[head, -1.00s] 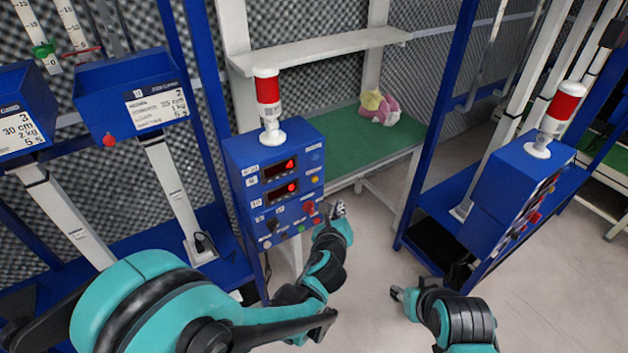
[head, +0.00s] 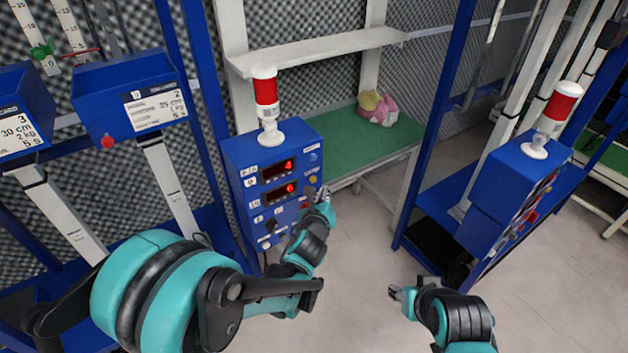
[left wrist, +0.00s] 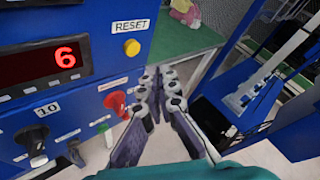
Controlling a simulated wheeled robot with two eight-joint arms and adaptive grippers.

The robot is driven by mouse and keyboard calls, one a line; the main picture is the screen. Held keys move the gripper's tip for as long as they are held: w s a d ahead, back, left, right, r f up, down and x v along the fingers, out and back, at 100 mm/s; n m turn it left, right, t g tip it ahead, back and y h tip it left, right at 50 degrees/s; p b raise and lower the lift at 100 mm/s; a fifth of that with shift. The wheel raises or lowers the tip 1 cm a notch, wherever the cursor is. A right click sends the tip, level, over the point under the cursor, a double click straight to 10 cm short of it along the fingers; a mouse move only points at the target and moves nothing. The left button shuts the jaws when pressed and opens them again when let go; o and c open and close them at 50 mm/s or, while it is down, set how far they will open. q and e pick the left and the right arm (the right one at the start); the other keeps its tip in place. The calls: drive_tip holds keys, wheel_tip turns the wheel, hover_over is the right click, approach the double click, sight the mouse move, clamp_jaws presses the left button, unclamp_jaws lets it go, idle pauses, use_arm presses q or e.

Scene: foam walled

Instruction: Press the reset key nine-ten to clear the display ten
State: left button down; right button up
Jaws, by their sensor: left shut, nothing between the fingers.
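The blue control box (head: 240,155) has two red digit displays. The lower display (head: 286,192) reads 6, which also shows large in the left wrist view (left wrist: 42,64). A yellow button (left wrist: 132,47) sits under a RESET label (left wrist: 130,26), right of that display; it also shows in the head view (head: 313,180). My left gripper (head: 326,193) is shut and empty at the box's right edge. In the left wrist view its fingertips (left wrist: 158,75) appear right of and below the yellow button, with no contact visible. My right gripper (head: 393,292) hangs over the floor; its fingers are too small to judge.
A red switch (left wrist: 115,102) and a black knob (left wrist: 32,138) sit below the display. A red-and-white beacon (head: 267,100) stands on the box. A green-topped bench (head: 350,150) with a soft toy is behind. Another blue box (head: 500,190) stands at right.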

use_arm(q)
drive_tip(key=shift+w+a, duration=0.75)
drive_tip(key=shift+w, duration=0.2)
drive_tip(key=shift+w, duration=0.1)
idle(0.8)
drive_tip(key=shift+w+a, duration=0.2)
drive_tip(key=shift+w, duration=0.05)
drive_tip(key=shift+w+a, duration=0.3)
drive_tip(key=shift+w, duration=0.05)
idle(0.7)
idle(0.4)
drive_tip(key=shift+s+d+b, duration=0.35)
drive_tip(key=shift+s+d, duration=0.2)
drive_tip(key=shift+s, duration=0.2)
drive_tip(key=shift+s+d, duration=0.75)
drive_tip(key=shift+s, duration=0.25)
drive_tip(key=shift+s+d, duration=0.7)
drive_tip(key=shift+s, duration=0.3)
